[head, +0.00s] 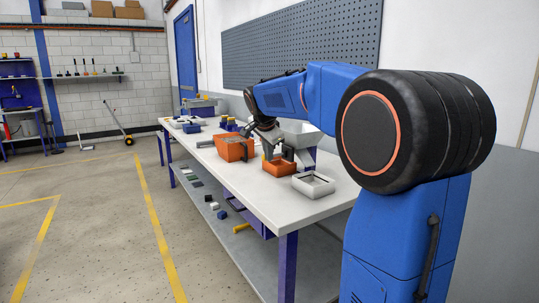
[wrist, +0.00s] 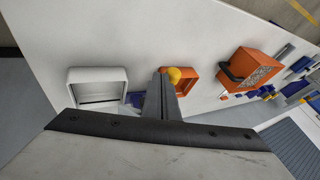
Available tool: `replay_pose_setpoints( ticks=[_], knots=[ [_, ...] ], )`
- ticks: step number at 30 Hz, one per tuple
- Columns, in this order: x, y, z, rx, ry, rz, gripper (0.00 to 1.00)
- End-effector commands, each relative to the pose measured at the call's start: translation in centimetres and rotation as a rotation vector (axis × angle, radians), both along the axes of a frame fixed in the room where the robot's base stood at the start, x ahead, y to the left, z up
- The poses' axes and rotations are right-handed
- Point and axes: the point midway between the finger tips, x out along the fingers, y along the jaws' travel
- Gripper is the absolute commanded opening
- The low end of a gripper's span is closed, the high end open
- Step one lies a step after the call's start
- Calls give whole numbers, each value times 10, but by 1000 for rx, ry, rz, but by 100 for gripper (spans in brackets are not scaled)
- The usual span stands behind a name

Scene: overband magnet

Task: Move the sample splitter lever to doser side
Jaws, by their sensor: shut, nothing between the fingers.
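The yellow knob (wrist: 174,75), which looks like the lever's end, shows right at my fingertips in the wrist view. The lever's rod and the side it leans to are hidden. My gripper (wrist: 160,80) is shut and empty, its fingers over or beside the knob; I cannot tell whether they touch it. In the head view my gripper (head: 288,154) is low over the bench, by a grey metal hopper-like body (head: 299,129), probably the splitter. An open orange tray (head: 279,169) lies below the fingers, and a pale grey tray (head: 313,186) stands nearer the camera.
An orange box (head: 234,148) with a dark handle stands farther along the white bench (head: 258,198). Small blue and grey items lie at the far end. A lower shelf (head: 262,256) holds small blocks.

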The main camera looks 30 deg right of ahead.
Motion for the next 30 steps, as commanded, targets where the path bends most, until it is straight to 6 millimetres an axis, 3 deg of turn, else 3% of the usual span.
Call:
replay_pose_setpoints(
  ticks=[11,30],
  knots=[
    [6,3,0,0,0,-56,0],
    [51,8,-1,-1,2,-482,0]
  ],
)
